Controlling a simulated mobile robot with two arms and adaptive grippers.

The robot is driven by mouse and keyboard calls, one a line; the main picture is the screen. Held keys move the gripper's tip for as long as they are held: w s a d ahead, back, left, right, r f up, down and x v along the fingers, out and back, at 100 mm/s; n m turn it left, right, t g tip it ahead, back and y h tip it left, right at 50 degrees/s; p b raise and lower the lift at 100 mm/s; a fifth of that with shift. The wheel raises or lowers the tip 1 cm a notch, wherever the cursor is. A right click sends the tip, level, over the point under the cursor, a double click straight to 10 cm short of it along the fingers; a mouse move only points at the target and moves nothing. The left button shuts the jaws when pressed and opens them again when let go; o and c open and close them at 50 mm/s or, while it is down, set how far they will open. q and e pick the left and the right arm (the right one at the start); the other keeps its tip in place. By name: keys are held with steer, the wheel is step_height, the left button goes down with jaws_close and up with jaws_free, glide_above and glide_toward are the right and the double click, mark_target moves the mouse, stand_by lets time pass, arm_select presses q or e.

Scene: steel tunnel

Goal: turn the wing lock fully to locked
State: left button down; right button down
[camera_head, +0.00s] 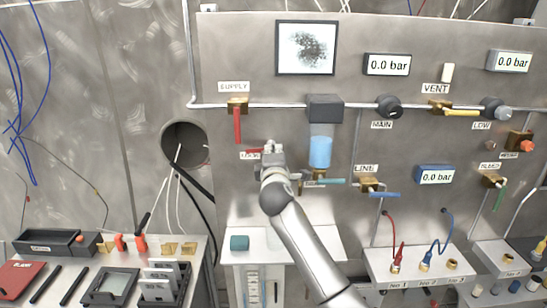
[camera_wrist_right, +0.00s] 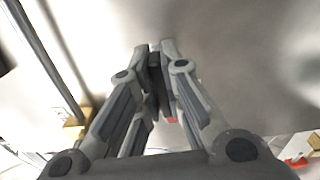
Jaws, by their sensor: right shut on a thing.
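My right gripper (camera_head: 270,148) is at the steel panel, left of the blue filter bowl, with its arm coming up from below. In the right wrist view its fingers (camera_wrist_right: 157,52) are close together against the panel, shut on the wing lock. Most of the wing lock is hidden behind the gripper. A bit of red (camera_wrist_right: 171,120) also shows between the fingers in the right wrist view. I cannot tell the angle of the wing. My left gripper is not in view.
The supply valve with its red lever (camera_head: 237,125) is up and left of my gripper. The blue filter bowl (camera_head: 320,152) is close on its right. A round hole (camera_head: 184,145) with cables is at left.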

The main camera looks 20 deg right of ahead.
steer(key=shift+f+m, duration=0.1)
steer(key=shift+m, duration=0.4)
steer(key=c, duration=1.6)
jaws_free()
steer(key=shift+o, duration=0.2)
steer(key=v, duration=1.2)
